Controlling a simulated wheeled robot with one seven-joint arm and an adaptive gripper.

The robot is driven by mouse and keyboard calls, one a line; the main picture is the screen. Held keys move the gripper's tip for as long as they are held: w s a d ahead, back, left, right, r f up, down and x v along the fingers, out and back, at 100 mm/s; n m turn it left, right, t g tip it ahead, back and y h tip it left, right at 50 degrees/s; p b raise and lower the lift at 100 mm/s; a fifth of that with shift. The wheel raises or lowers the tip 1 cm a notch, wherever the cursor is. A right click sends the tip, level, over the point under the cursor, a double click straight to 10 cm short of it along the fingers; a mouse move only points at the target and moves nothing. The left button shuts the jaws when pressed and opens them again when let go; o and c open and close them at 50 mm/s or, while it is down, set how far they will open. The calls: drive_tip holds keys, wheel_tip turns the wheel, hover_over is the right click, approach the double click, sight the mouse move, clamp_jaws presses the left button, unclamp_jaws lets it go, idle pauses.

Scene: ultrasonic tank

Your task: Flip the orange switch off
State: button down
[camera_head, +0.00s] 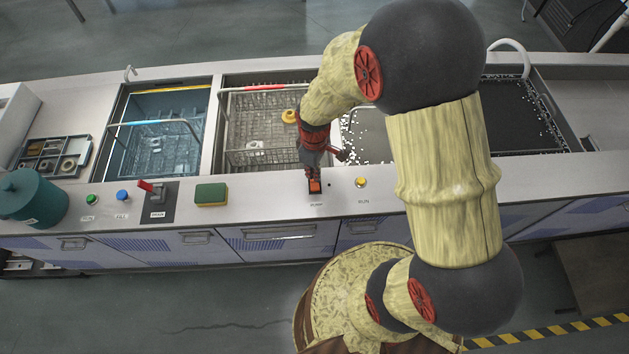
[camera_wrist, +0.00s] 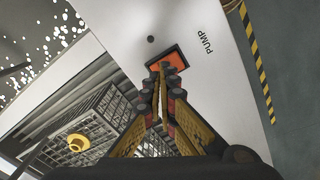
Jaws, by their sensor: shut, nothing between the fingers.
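The orange switch (camera_head: 315,186) is set in the front ledge of the counter, in a dark frame above the PUMP label. It also shows in the wrist view (camera_wrist: 171,58), beside the word PUMP. My gripper (camera_head: 311,174) is shut and empty, pointing down at the switch. In the wrist view its fingertips (camera_wrist: 163,68) overlap the near edge of the orange rocker. I cannot tell whether they touch it. The fingers hide part of the switch, and its tilt is not clear.
A yellow RUN button (camera_head: 361,182) is right of the switch. A green and yellow sponge (camera_head: 211,194), a red lever (camera_head: 146,186), a blue button (camera_head: 122,195), a green button (camera_head: 92,200) and a teal container (camera_head: 31,197) are left. Open tanks with a basket (camera_head: 262,132) lie behind.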

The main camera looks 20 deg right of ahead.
drive_tip(key=shift+r+p, duration=1.65)
drive_tip(key=shift+r, duration=0.8)
